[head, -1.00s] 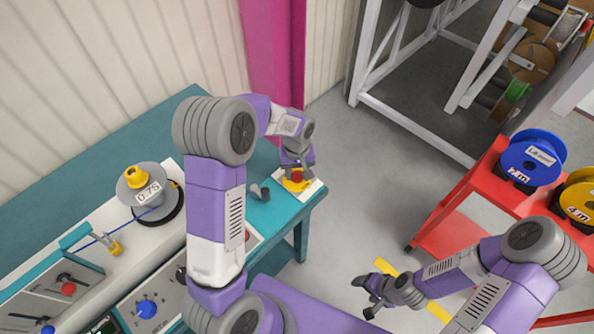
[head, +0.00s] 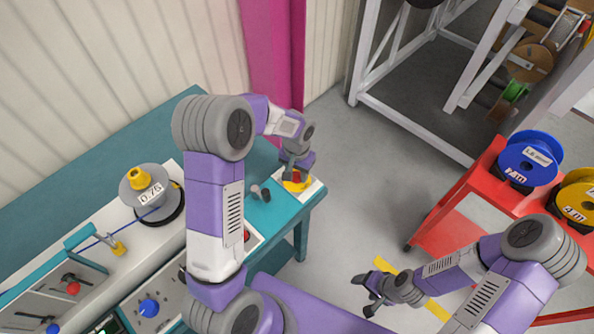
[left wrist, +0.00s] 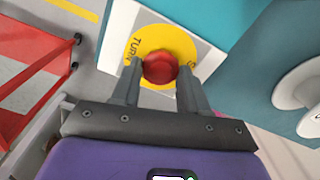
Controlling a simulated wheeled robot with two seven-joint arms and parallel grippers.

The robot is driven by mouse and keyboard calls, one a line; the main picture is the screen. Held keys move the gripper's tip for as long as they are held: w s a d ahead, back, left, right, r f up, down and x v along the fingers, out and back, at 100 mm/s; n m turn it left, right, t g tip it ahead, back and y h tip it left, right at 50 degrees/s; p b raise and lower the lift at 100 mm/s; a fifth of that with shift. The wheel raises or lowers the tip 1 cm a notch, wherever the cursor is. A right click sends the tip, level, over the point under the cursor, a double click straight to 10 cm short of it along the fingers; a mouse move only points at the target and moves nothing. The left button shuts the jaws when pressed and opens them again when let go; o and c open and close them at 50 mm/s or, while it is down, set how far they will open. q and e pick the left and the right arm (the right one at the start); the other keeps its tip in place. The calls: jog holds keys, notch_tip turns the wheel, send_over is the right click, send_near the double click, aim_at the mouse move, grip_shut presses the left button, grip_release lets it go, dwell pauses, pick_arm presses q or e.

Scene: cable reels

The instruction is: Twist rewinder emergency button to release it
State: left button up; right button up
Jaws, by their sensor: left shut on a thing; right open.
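The red emergency button (left wrist: 160,68) sits at the middle of a yellow disc (left wrist: 182,40) with lettering, on a white plate at the corner of the teal bench. In the left wrist view the two fingers of my left gripper (left wrist: 160,78) are on either side of the button, shut on it. In the head view my left gripper (head: 297,175) is at the yellow disc (head: 299,186) and partly hides the button. My right gripper (head: 371,292) is open and empty, over the floor at the lower middle.
The teal bench (head: 60,195) holds the rewinder with a grey reel marked 0.75 (head: 150,195) and a control panel with a blue knob (head: 148,308). A red cart (head: 450,215) with blue and yellow reels stands at the right.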

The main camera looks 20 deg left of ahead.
pick_arm(q)
jog(key=shift+m, duration=0.6)
jog(key=o, duration=1.1)
jog(key=shift+c, duration=0.2)
notch_tip(320, 180, up, 8)
jog(key=shift+f+p, duration=0.25)
jog(key=shift+p, duration=0.6)
